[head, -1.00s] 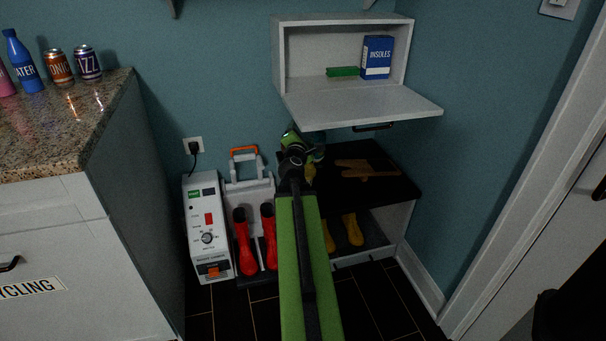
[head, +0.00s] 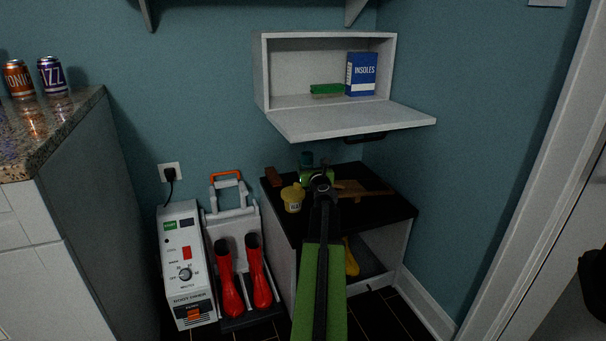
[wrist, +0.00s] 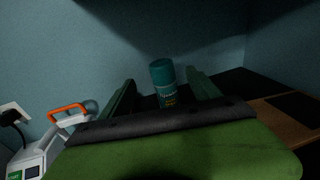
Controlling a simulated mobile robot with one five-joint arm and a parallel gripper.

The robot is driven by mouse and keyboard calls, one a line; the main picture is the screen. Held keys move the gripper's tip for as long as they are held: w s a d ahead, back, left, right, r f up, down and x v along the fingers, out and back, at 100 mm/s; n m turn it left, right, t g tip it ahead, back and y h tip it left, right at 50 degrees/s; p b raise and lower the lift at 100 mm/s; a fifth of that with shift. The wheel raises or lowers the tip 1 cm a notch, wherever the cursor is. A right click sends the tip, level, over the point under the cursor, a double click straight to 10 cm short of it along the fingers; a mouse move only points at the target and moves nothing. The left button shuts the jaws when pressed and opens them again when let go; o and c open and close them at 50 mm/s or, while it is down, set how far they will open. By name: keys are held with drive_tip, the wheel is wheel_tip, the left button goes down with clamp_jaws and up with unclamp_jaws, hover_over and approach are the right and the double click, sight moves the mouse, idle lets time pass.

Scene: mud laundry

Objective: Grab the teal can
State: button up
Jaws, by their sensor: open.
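The teal can (wrist: 162,88) stands upright on the black bench top, seen in the wrist view between the two green fingers of my gripper (wrist: 160,77). The fingers are apart, with visible gaps on both sides of the can. I cannot tell how far the can reaches in between them. In the head view the can's teal top (head: 307,158) shows just behind my gripper (head: 315,176), which hides the rest of it.
On the black bench (head: 385,208) are a yellow tub (head: 292,198), a brown block (head: 273,176) and a brown wooden item (head: 362,188). A cabinet with its flap (head: 350,121) lowered hangs above. A boot dryer (head: 185,265) stands left.

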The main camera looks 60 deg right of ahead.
sight(308, 157)
drive_tip(key=x, duration=0.7)
drive_tip(key=shift+w+d+r, duration=0.1)
drive_tip(key=shift+w+d, duration=0.05)
drive_tip(key=shift+d, duration=0.25)
drive_tip(key=shift+a, duration=0.1)
clamp_jaws()
